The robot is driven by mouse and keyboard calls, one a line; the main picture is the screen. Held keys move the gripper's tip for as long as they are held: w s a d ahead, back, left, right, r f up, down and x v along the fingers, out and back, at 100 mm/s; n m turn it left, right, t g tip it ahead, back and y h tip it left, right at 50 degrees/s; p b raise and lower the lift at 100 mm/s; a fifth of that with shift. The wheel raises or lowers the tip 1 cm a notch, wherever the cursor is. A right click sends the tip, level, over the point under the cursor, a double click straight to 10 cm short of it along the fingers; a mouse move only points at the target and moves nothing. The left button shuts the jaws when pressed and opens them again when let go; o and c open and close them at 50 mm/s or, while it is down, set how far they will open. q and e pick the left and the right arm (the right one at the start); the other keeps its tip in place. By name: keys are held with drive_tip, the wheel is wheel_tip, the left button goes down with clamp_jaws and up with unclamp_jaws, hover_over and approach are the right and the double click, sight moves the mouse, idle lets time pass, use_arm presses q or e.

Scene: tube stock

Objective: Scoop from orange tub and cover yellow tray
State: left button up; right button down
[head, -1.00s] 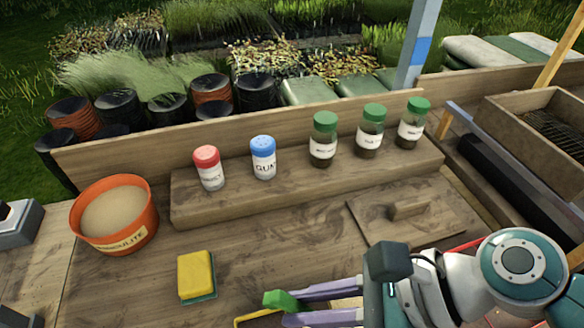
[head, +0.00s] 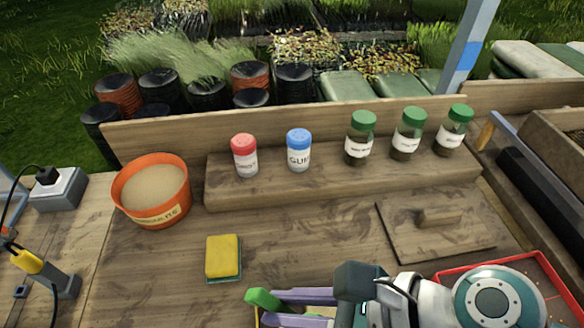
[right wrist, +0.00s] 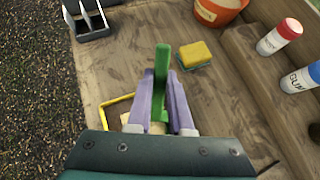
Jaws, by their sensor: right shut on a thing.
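The orange tub (head: 150,215) stands at the left of the bench, filled with pale tan grains; its edge also shows in the right wrist view (right wrist: 218,14). My right gripper (head: 285,300) is shut on a green tool (head: 262,299), which also shows as a long green bar in the right wrist view (right wrist: 162,75). I cannot tell the shape of its hidden end. The yellow tray (right wrist: 113,103) lies beneath and beside the gripper in the right wrist view, with only its yellow rim showing clearly. My left gripper is not in view.
A yellow sponge (head: 223,256) lies on the bench between tub and gripper. Red-capped (head: 244,155) and blue-capped (head: 299,150) shakers and green-lidded jars (head: 361,138) stand on the back step. A wooden lid (head: 440,235) and a red-rimmed tray (head: 540,262) are at right.

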drive_tip(key=shift+a, duration=3.8)
drive_tip(key=shift+d+p, duration=0.75)
drive_tip(key=shift+d, duration=3.5)
